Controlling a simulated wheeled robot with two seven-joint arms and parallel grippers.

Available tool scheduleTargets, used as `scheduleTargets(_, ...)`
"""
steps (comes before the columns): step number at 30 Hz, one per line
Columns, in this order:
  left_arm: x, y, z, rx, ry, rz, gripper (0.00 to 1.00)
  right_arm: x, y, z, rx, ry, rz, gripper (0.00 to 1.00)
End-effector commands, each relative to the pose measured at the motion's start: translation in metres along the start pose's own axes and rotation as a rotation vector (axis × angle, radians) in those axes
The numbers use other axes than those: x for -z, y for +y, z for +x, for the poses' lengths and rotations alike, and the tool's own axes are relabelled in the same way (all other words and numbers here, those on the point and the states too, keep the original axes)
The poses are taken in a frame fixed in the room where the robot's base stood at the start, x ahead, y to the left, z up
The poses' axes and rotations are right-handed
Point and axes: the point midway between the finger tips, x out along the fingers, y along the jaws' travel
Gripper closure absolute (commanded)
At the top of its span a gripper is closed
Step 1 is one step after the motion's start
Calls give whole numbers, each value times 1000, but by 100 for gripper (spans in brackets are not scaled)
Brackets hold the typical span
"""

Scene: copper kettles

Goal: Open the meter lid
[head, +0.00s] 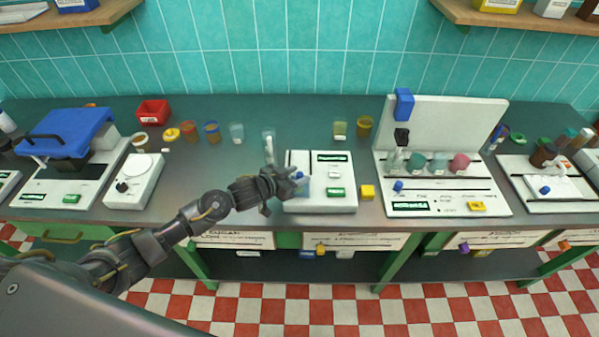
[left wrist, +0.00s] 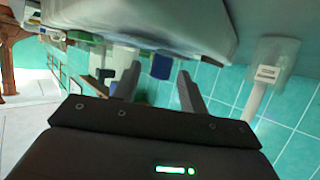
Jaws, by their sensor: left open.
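The white meter box (head: 335,205) stands on the bench in the middle of the head view, with dark displays and green labels on top. My left gripper (head: 297,181) is at its left part and hides some of it. A blue piece (head: 303,188) shows beside the fingers, partly hidden. In the left wrist view the open fingers (left wrist: 156,78) have a blue block (left wrist: 162,66) beyond and between them; contact cannot be told. The white casing (left wrist: 180,25) fills the top of that view. I cannot make out the lid's edge. My right gripper is not in view.
A clear tube (head: 268,141) with a label stands just behind my gripper. A white device with an upright panel (head: 445,120) stands farther right, a blue-topped device (head: 70,132) and dial box (head: 135,182) at left.

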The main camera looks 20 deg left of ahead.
Motion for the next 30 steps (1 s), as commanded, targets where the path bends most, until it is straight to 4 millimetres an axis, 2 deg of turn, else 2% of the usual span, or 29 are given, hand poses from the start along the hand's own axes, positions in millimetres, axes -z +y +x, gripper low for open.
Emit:
scheduleTargets(6, 0, 0, 16, -1, -1, 2, 57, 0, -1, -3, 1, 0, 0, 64)
scheduleTargets(14, 0, 0, 17, -1, 0, 2, 57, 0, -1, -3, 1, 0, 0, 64)
scheduleTargets(17, 0, 0, 17, -1, 0, 2, 68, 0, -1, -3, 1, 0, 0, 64)
scheduleTargets(24, 0, 0, 17, -1, -1, 2, 99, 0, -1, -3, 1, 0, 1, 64)
scheduleTargets(30, 0, 0, 17, -1, 0, 2, 100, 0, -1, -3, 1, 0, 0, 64)
